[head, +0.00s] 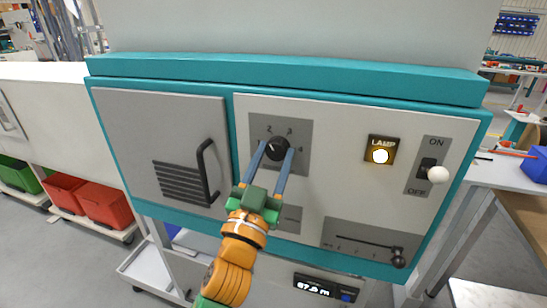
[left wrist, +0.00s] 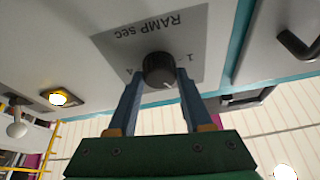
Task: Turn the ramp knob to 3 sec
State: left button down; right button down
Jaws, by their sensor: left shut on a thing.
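The ramp knob (head: 277,148) is a round black dial on a grey plate (head: 300,168) on the machine's front panel. Its white pointer mark faces up and left in the head view, toward the 2 side; the exact setting is hard to read. The numbers 2, 3 and 4 show around it. The left wrist view shows the knob (left wrist: 159,70) upside down, under the words RAMP sec. My left gripper (head: 276,152) reaches it from below, its two blue fingers shut on either side of the knob. My right gripper is not in view.
A black door handle (head: 207,172) stands out left of the knob. Right of it are a lit lamp (head: 380,156), a white-tipped ON/OFF switch (head: 438,174) and a slider (head: 398,261). A display (head: 318,287) sits below. Red bins (head: 103,203) stand at left.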

pick_arm(q)
jog(key=shift+r+m+g+h+p, duration=0.2)
jog(key=shift+m+g+h+p, duration=0.35)
jog(key=shift+m+p, duration=0.85)
jog(key=m+h+p, duration=0.1)
jog(key=m+p, duration=0.1)
jog(key=m, duration=0.1)
jog(key=m+g+h+p, duration=0.1)
jog(key=m+p, duration=0.1)
jog(key=m, duration=0.1)
jog(key=m+g+h+p, duration=0.1)
jog(key=m+p, duration=0.1)
jog(key=m, duration=0.1)
jog(key=shift+w+a+r+g+h, duration=0.1)
jog(key=shift+a+g+h, duration=0.1)
jog(key=shift+g+h, duration=0.05)
jog(key=m+g+p, duration=0.1)
jog(key=m+p, duration=0.2)
jog(key=shift+m+g+h+p, duration=0.3)
jog(key=shift+m+g, duration=0.1)
jog(key=shift+m, duration=0.2)
jog(key=shift+f, duration=0.2)
jog(key=shift+c, duration=1.6)
grip_release()
jog(key=b+v, duration=0.2)
jog(key=v, duration=0.5)
